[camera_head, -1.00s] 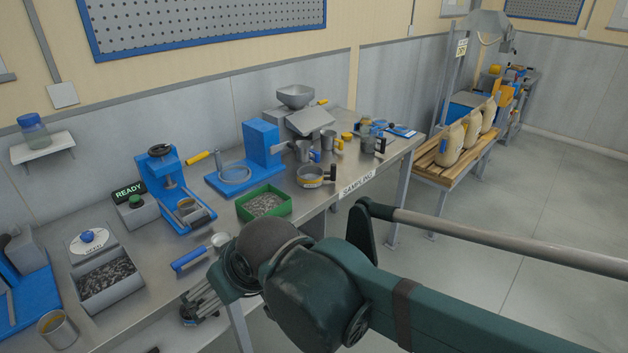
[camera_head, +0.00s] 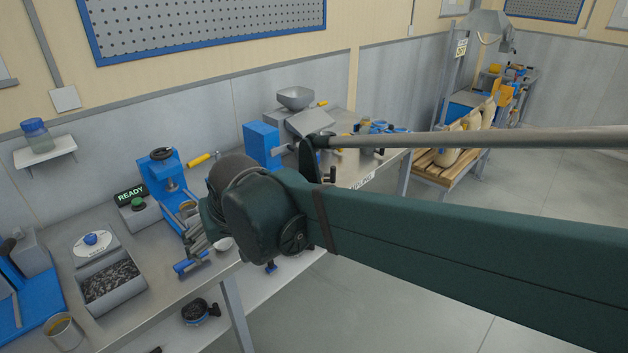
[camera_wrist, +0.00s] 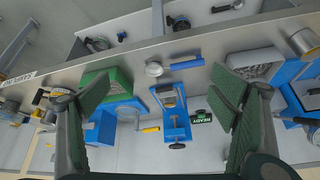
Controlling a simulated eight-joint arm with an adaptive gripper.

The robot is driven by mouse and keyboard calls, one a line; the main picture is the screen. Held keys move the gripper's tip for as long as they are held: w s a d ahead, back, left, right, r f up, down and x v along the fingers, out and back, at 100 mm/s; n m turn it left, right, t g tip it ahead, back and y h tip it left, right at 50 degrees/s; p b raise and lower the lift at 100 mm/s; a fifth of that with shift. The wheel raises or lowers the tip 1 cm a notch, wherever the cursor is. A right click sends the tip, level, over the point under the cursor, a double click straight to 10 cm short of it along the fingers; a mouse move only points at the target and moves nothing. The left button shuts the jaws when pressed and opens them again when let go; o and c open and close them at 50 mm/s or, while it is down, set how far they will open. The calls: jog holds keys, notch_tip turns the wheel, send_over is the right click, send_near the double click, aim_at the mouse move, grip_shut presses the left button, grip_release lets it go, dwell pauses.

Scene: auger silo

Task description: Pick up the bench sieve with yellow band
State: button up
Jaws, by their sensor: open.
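The bench sieve with yellow band is mostly hidden behind my arm in the head view, where only its black handle (camera_head: 332,174) seems to show near the bench's front edge. In the wrist view what looks like this sieve (camera_wrist: 60,91) is at the left, partly covered by a finger, beside the green tray (camera_wrist: 100,88). My gripper (camera_head: 196,240) is over the front edge of the bench, well to the left of the sieve. In the wrist view my gripper (camera_wrist: 165,92) has its fingers wide apart with nothing held between them.
A blue-handled scoop (camera_head: 190,265) lies at the front edge near my gripper, with a blue press (camera_head: 165,180) behind. A grey bin of dark grains (camera_head: 110,280) stands left. Another round sieve (camera_head: 200,311) is on the lower shelf. The floor in front is clear.

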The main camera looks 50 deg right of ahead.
jog(key=w+d+f+m+g+h+p, duration=0.1)
jog(key=w+d+m+g+h+p, duration=0.35)
jog(key=w+d, duration=1.4)
jog(key=w+d+f+m+p, duration=0.1)
jog(key=w+d+f+m, duration=0.1)
jog(key=d+f, duration=0.3)
jog(key=w+d+f+m+g+y+p, duration=0.1)
jog(key=d+f+m, duration=0.3)
jog(key=d, duration=0.6)
jog(key=w+d+f+m+p, duration=0.3)
jog(key=d+f+m, duration=0.1)
jog(key=d+f, duration=0.3)
jog(key=shift+w+d+f+g, duration=0.25)
jog(key=shift+d, duration=0.25)
jog(key=shift+d, duration=0.1)
jog(key=shift+d, duration=3.65)
jog(key=shift+d, duration=0.1)
